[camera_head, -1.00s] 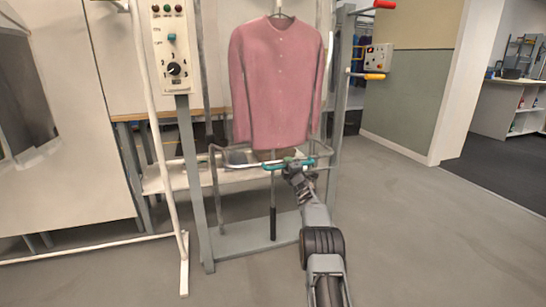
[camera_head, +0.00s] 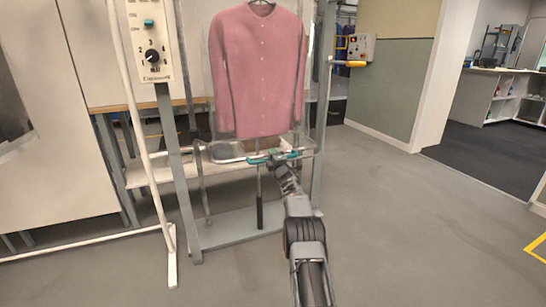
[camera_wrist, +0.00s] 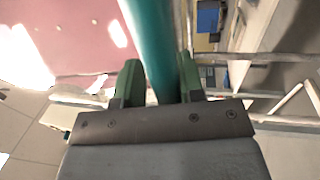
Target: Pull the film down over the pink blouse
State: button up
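The pink blouse (camera_head: 262,75) hangs upright on a hanger inside a grey metal frame. The teal grip of a bar (camera_head: 284,156) lies just below its hem. My gripper (camera_head: 274,163) is at this grip, and its fingers are hard to see there. In the wrist view, the two green fingers of my gripper (camera_wrist: 161,88) stand close on both sides of the teal bar (camera_wrist: 150,40) and appear shut on it. Clear film is hard to make out. White glare lies over the pink cloth (camera_wrist: 70,22) in the wrist view.
A control panel (camera_head: 150,40) with a dial stands left of the blouse. A white rail (camera_head: 150,160) and a shelf (camera_head: 140,178) are beside and behind the frame. A yellow-ended handle (camera_head: 350,63) sticks out at right. Open floor (camera_head: 420,230) lies to the right.

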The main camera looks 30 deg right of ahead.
jog(key=shift+w+a+f, duration=0.1)
jog(key=shift+a+f, duration=0.1)
jog(key=shift+f, duration=0.05)
jog(key=p+v, duration=0.2)
jog(key=v, duration=1.2)
jog(key=shift+d+r+p, duration=0.15)
jog(key=shift+r+p, duration=0.05)
jog(key=shift+p, duration=0.15)
